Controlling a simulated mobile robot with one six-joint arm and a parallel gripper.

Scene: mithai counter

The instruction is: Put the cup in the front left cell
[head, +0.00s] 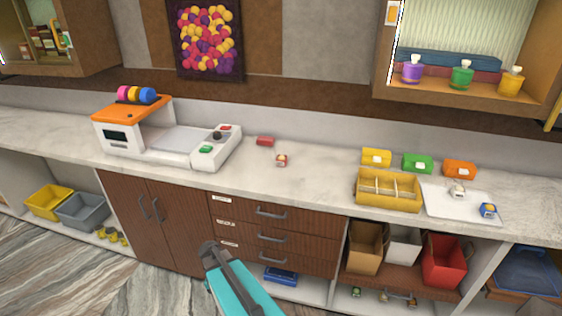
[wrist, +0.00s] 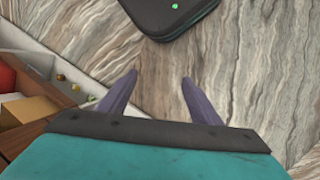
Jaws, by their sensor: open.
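A yellow divided box (head: 388,205) stands on the counter at the right; thin dividers part it into cells, and its front left cell looks empty. A small whitish piece (head: 458,191) and a blue one (head: 488,210) are on a white board right of the box. They are too small to tell which is the cup. My gripper (wrist: 155,92) is open and empty in the wrist view, above the floor. It is in front of the counter, apart from all these pieces.
A white and orange machine (head: 160,139) stands on the counter at left. A red block (head: 265,141) lies near the lone piece. Yellow (head: 376,158), green (head: 417,164) and orange (head: 460,170) containers stand behind the box. The counter between machine and box is mostly clear.

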